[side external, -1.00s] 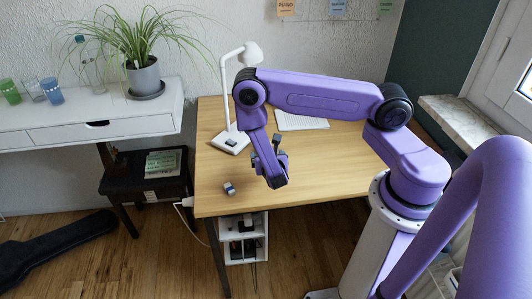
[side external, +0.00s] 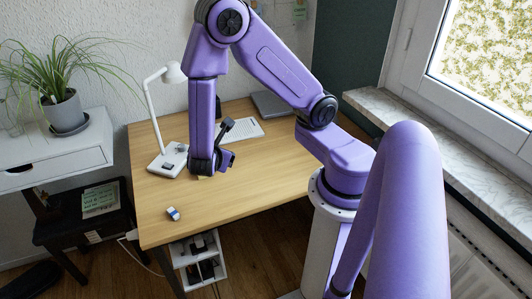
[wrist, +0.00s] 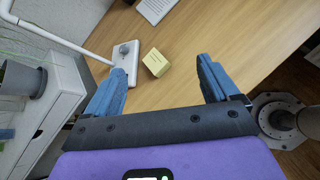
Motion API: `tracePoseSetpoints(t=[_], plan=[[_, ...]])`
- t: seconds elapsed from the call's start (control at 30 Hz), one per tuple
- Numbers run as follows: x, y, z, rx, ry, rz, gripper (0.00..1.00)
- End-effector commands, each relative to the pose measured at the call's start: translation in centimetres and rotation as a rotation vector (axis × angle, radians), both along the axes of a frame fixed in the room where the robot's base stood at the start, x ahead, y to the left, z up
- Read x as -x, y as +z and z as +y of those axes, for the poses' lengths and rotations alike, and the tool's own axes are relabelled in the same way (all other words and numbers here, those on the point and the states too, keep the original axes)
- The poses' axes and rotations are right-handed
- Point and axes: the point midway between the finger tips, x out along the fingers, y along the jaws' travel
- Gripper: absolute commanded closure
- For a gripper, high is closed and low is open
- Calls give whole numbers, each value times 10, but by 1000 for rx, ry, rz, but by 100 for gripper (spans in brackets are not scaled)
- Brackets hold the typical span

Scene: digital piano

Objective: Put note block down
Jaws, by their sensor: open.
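The note block is a small yellow block (wrist: 155,62) on the desk, close to the lamp base in the wrist view. It lies ahead of my gripper (wrist: 162,72), between the lines of its two blue fingers, with clear gaps on both sides. My gripper is open and holds nothing. In the side view my gripper (side external: 212,162) is low over the desk, and only a sliver of yellow shows beneath it; the rest of the block is hidden there.
The wooden desk (side external: 245,190) is mostly clear in front. A white lamp (side external: 153,115) stands at left with a small dark item on its base. A keyboard (side external: 240,130) and a laptop (side external: 272,104) lie behind. A small blue-and-white object (side external: 172,213) lies near the front left edge.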

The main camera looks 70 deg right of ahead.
Motion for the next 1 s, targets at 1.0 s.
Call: tracePoseSetpoints(t=[1.0], plan=[[182,110,79,-1018,-469,190,12]])
